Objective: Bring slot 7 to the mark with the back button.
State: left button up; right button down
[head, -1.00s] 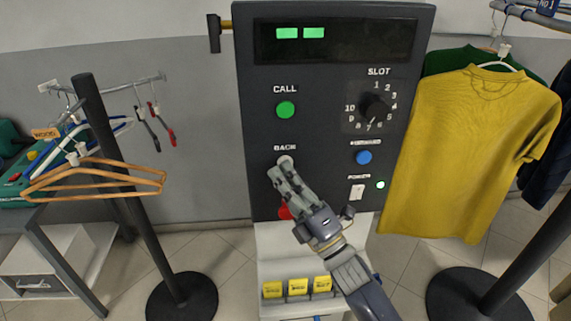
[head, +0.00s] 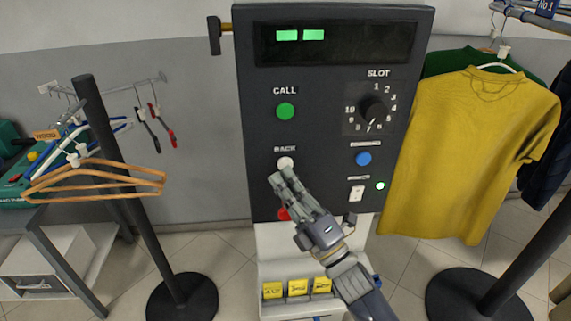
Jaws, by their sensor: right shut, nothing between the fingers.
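The white BACK button (head: 285,163) is on the left of the dark control panel (head: 325,190), below the green CALL button (head: 285,111). My right gripper (head: 277,180) is shut and empty, its fingertips just below the BACK button in the picture. The button's face shows clear of the fingers. The SLOT dial (head: 371,109) at the panel's right points downward, about at 7. The display (head: 335,42) shows two green bars at its left. I cannot make out the mark. My left gripper is not in view.
A blue button (head: 363,158) and a white POWER switch (head: 357,193) with a lit green lamp (head: 381,186) are at the right. A yellow shirt (head: 470,150) hangs at right, wooden hangers (head: 95,188) at left.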

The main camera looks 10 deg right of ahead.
jog(key=shift+s+p, duration=0.5)
jog(key=shift+s, duration=1.95)
